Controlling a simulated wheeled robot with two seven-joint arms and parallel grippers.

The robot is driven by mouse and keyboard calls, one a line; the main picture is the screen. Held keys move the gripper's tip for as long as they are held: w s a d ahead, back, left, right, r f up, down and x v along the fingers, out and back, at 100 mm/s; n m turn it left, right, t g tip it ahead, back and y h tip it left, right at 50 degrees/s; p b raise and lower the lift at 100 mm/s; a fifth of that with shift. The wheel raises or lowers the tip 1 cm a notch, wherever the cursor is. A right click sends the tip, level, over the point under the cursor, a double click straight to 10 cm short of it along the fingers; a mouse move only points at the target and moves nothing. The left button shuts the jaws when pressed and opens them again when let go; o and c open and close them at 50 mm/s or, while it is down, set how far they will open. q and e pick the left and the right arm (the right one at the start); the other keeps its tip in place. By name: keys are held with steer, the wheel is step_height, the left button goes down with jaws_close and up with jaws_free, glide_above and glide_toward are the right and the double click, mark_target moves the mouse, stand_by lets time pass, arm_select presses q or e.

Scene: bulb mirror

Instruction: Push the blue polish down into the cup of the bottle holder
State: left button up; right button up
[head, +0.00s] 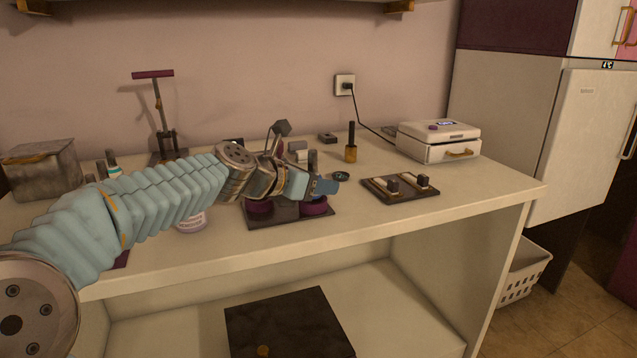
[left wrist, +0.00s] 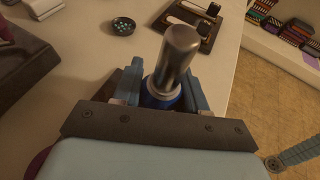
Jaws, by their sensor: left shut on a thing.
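The blue polish (left wrist: 160,97) has a tall grey cap and stands between the fingers of my left gripper (left wrist: 163,90) in the left wrist view. In the head view my left gripper (head: 318,186) is shut on it, directly above the right purple cup (head: 314,207) of the bottle holder (head: 285,214). The grey cap (head: 313,158) rises above the fingers. The fingers hide the bottle's body and base, so I cannot tell how deep it sits in the cup. A second purple cup (head: 258,206) is at the holder's left. My right gripper is not in view.
A small dark round dish (head: 341,176) lies just right of my gripper. A dark tray with two pale blocks (head: 400,189) is farther right. A white box (head: 438,142) and a gold bottle (head: 351,151) stand behind. A white jar (head: 191,221) stands left, under my arm.

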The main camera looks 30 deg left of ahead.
arm_select(q)
steer(key=shift+f+b, duration=0.5)
steer(key=shift+f, duration=0.2)
steer(key=o, duration=1.1)
steer(key=shift+o, duration=0.2)
steer(key=p+v, duration=0.1)
steer(key=v, duration=1.2)
steer(key=shift+s+a+r+p, duration=0.1)
steer(key=shift+s+p, duration=0.2)
steer(key=shift+s, duration=0.05)
